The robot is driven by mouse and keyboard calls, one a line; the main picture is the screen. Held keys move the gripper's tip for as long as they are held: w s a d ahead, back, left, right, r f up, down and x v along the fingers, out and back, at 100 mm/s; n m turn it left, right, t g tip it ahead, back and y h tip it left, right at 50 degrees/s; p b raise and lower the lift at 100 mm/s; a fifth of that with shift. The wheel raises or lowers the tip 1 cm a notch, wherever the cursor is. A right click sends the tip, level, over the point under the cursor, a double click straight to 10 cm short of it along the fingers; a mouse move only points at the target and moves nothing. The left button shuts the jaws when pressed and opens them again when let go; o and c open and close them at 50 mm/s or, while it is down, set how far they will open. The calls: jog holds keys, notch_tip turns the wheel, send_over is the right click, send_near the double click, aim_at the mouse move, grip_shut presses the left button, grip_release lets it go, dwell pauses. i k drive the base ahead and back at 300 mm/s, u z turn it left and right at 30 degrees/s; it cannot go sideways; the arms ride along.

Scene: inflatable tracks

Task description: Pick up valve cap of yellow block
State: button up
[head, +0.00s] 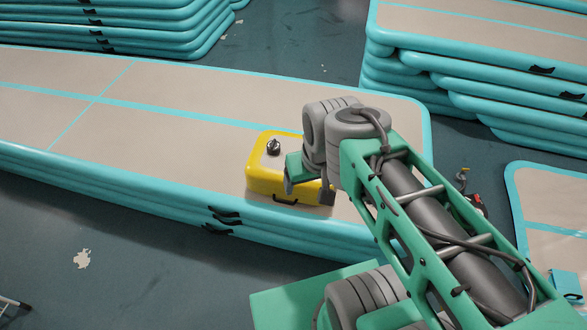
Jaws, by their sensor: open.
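The yellow block (262,181) is a small yellow inflatable with a beige top and a black handle on its front side. It sits on top of the stacked teal and beige tracks, near their front edge. The valve cap (274,146) is a small dark round piece on the block's top, toward the back. My gripper (289,184) is over the front right part of the block, to the right of and nearer than the cap. It is open, and apart from the cap in the picture. My arm hides the block's right end.
The long track stack (160,110) has free flat surface left of the block. More stacks stand at the back left (130,25) and right (480,60). A single track (550,200) lies at the right. Small dark and red items (475,200) lie behind my arm.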

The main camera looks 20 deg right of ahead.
aim_at(273, 148)
jog(key=u, duration=0.05)
jog(key=k, duration=0.6)
jog(key=u, duration=0.65)
jog(key=i, duration=1.3)
jog(key=u, duration=0.05)
